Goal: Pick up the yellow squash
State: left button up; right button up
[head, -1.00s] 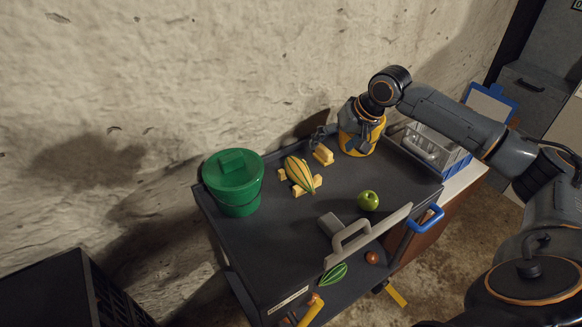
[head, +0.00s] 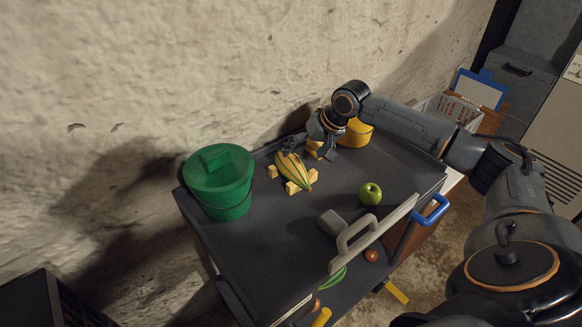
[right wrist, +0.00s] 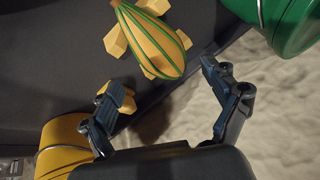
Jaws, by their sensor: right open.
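The yellow squash (head: 294,171), striped with green, lies on pale yellow blocks on the dark cart top. It also shows at the top of the right wrist view (right wrist: 150,42). My right gripper (head: 312,150) is open and empty, above the cart just behind the squash and close to it. In the right wrist view its two fingers (right wrist: 158,82) are spread wide, with the squash ahead of them and not between them. My left gripper is not in view.
A green lidded bucket (head: 222,190) stands left of the squash. A yellow container (head: 355,133) stands behind to the right, partly hidden by my arm. A green apple (head: 370,193) and a grey block (head: 331,222) lie toward the front right. The cart top's front left is clear.

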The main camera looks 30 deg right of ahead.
aim_at(295, 160)
jog(key=x, duration=0.8)
jog(key=shift+w+d+r+p, duration=0.1)
jog(key=shift+p, duration=0.25)
jog(key=shift+c, duration=0.2)
jog(key=shift+r, duration=0.1)
jog(key=c, duration=0.9)
